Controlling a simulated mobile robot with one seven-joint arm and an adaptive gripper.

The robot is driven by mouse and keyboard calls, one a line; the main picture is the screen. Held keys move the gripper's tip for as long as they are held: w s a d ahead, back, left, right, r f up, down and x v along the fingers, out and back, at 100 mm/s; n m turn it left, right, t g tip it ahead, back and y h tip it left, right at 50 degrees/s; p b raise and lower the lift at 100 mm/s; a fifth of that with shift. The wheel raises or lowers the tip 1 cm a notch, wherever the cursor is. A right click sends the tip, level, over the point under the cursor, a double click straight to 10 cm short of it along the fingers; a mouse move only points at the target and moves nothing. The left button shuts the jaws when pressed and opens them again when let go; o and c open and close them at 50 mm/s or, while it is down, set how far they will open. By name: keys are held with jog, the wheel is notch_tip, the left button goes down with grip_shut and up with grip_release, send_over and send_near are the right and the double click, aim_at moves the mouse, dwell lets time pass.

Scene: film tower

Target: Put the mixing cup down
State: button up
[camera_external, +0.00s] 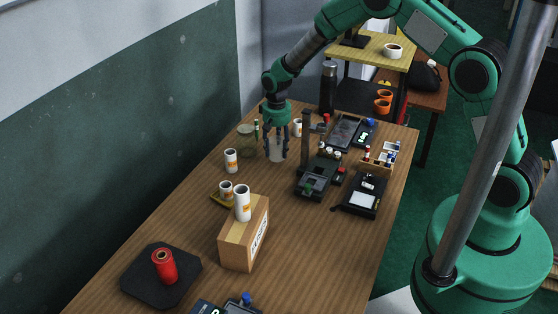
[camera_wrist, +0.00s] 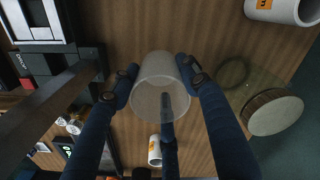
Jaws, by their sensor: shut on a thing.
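The mixing cup (camera_wrist: 160,80) is a translucent, frosted cup. My gripper (camera_wrist: 160,90) is shut on it, with dark blue fingers on both sides and another below it in the wrist view. In the external view, my gripper (camera_external: 277,145) points down over the far part of the wooden table, and the cup (camera_external: 276,152) shows pale between the fingers. The cup is close to the tabletop; whether it touches the wood is hard to tell.
A glass jar (camera_external: 246,138) stands left of the cup, a white canister (camera_external: 231,160) nearer left. A dark device with a post (camera_external: 306,140) stands close right. A cardboard box (camera_external: 243,240) and red spool (camera_external: 163,266) are nearer. Bare wood (camera_external: 270,182) lies in front of the cup.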

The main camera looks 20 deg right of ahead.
aim_at(277, 154)
jog(key=shift+f, duration=1.6)
jog(key=shift+f+b, duration=0.15)
jog(key=shift+b, duration=0.15)
jog(key=o, duration=0.9)
notch_tip(277, 154, up, 12)
jog(key=shift+r+p, duration=0.2)
jog(key=shift+p, duration=0.9)
